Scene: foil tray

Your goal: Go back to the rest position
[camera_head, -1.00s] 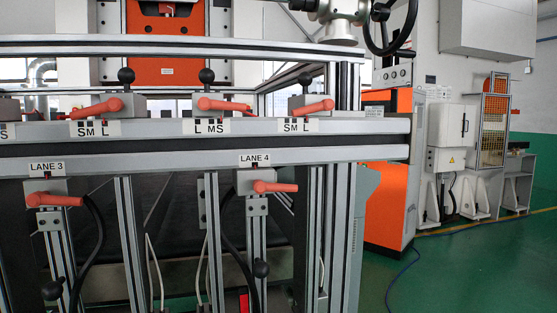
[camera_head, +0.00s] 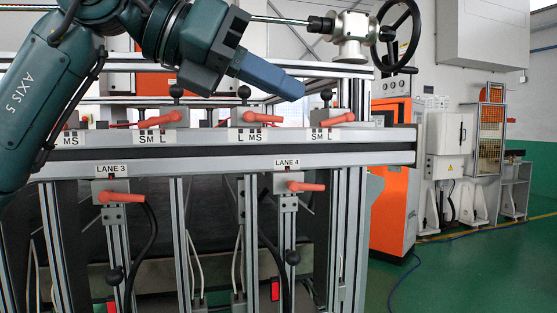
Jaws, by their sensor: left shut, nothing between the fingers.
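My left arm, dark teal, comes in from the upper left across the view. Its gripper (camera_head: 291,89) points right and slightly down, shut and empty. In the picture it lies in front of the frame's back rail, above the front rail with the red levers, and looks apart from that rail. My right gripper is not in view. No foil tray shows.
An aluminium frame (camera_head: 220,153) with red clamp levers (camera_head: 306,187) and LANE 3 and LANE 4 labels stands close ahead. A handwheel (camera_head: 400,38) is above right. An orange cabinet (camera_head: 392,215) stands behind. Green floor (camera_head: 480,270) is clear at right.

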